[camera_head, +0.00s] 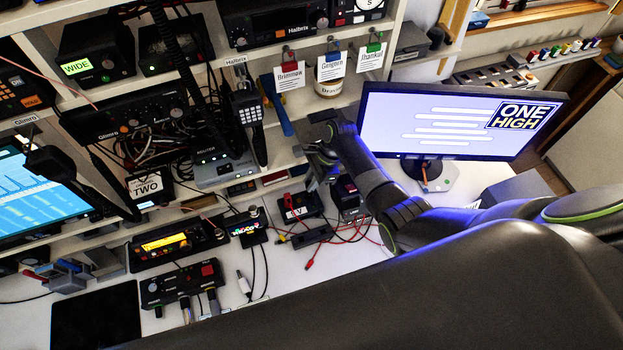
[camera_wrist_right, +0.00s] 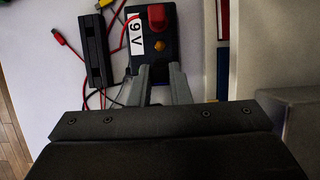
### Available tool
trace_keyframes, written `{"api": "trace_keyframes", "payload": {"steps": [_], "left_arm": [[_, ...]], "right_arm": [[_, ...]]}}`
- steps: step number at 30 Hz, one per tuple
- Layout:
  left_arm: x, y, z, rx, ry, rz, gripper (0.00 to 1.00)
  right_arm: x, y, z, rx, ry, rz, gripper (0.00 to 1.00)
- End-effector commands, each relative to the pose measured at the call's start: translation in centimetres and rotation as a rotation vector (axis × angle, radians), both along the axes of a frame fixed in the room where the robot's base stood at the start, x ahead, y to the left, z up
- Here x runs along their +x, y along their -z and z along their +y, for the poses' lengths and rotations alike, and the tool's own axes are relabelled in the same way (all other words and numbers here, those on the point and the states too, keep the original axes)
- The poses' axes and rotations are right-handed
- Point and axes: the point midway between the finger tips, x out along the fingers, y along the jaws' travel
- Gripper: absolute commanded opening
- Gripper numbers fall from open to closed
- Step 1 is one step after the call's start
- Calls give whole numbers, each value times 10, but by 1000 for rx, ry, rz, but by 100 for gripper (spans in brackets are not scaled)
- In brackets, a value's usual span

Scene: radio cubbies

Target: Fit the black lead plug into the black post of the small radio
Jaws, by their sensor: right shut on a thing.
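My right gripper (camera_head: 322,165) reaches in below the shelf, left of the monitor. In the right wrist view its two fingers (camera_wrist_right: 163,76) are close together at the near edge of a black box marked 9V (camera_wrist_right: 137,32). They are shut on a small dark thing, seemingly the black lead plug, mostly hidden between them. The 9V box has a red plug or cap and a yellow stud on top. A red lead plug (camera_wrist_right: 59,38) lies loose on the table. A small black unit with a coloured display (camera_head: 247,228) may be the small radio; its black post cannot be made out. My left gripper is not in view.
A black bar-shaped block (camera_wrist_right: 95,50) stands left of the 9V box, with red, yellow and black leads around it. A monitor (camera_head: 440,115) stands right of my right gripper. Shelves with radios rise behind. Some white table (camera_head: 225,265) is clear in front.

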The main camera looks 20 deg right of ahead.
Motion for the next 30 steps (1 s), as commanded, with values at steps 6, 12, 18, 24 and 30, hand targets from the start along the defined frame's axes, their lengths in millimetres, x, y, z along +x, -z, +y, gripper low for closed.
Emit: {"api": "trace_keyframes", "payload": {"steps": [6, 12, 18, 24, 30], "left_arm": [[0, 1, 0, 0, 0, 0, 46], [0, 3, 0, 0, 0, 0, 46], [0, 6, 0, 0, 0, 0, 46], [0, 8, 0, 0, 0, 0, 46], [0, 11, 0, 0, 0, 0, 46]], "right_arm": [[0, 1, 0, 0, 0, 0, 0], [0, 4, 0, 0, 0, 0, 0], [0, 9, 0, 0, 0, 0, 0], [0, 14, 0, 0, 0, 0, 0], [0, 19, 0, 0, 1, 0, 0]]}}
